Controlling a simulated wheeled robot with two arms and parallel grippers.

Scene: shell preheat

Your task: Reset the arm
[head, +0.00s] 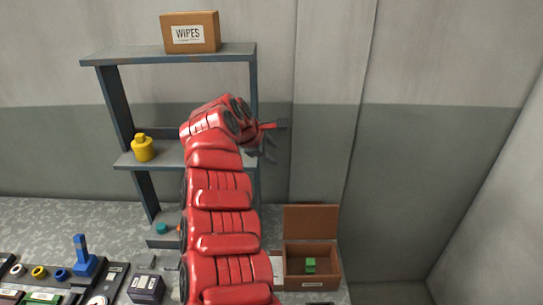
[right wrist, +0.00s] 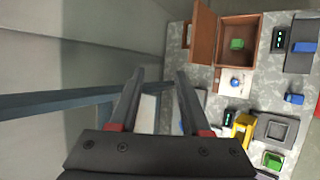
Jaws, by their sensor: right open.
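My right arm (head: 222,195) reaches up through the middle of the head view, in front of the shelf. Its gripper (head: 272,138) is at the arm's far end, beside the shelf's right upright and well above the bench. In the right wrist view the gripper (right wrist: 160,74) has its two dark fingers spread apart with nothing between them. My left gripper is not in view. The arm hides part of the shelf and bench behind it.
The shelf (head: 165,52) holds a cardboard WIPES box (head: 190,33) on top and a yellow bottle (head: 142,148) below. On the bench, an open brown box (head: 328,281) contains a green block (head: 310,265). Several fixtures crowd the bench's left. The wall's right side is clear.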

